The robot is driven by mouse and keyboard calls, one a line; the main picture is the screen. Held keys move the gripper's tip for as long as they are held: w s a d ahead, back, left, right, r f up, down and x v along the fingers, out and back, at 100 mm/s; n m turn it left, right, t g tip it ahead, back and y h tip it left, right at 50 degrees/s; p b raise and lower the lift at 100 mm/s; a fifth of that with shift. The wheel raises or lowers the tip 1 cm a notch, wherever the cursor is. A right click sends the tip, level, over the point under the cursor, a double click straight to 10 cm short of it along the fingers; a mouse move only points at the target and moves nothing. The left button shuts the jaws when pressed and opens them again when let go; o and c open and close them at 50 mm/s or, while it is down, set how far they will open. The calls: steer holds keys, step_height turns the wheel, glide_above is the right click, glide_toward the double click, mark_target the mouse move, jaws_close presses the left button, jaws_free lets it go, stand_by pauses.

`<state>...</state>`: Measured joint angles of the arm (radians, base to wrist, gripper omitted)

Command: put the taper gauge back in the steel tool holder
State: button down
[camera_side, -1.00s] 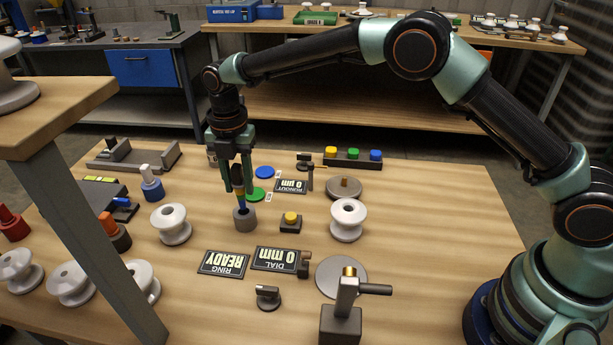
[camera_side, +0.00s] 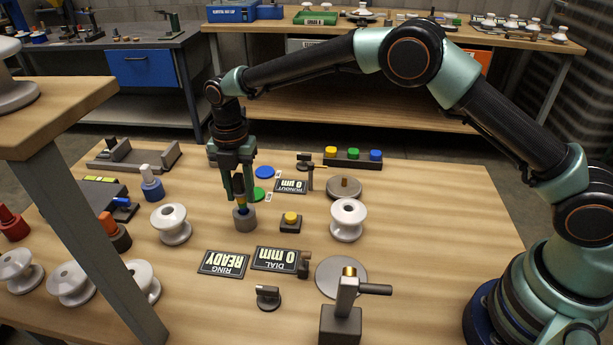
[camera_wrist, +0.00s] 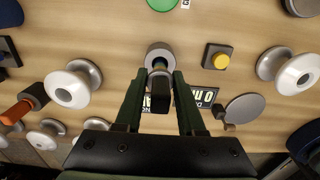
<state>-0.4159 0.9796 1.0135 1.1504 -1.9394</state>
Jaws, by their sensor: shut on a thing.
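My gripper (camera_side: 238,186) is shut on the taper gauge (camera_side: 241,202), which has a dark handle and a yellow and blue lower part. It hangs nearly upright, its lower end at the mouth of the steel tool holder (camera_side: 244,222), a short grey cylinder. How deep the tip sits inside is hidden. In the wrist view the gauge's dark handle (camera_wrist: 159,97) is between the two fingers, and the holder (camera_wrist: 153,51) is just beyond it, with the gauge's lower end over its opening.
White insulators stand left (camera_side: 170,225) and right (camera_side: 347,220) of the holder. A yellow-button box (camera_side: 290,224) is close on its right and a green disc (camera_side: 258,194) behind. Dark display plates (camera_side: 223,263) lie in front. Bench wood left of the plates is bare.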

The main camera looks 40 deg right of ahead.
steer(key=shift+f, duration=1.35)
steer(key=shift+c, duration=2.2)
jaws_free()
step_height(320, 180, up, 12)
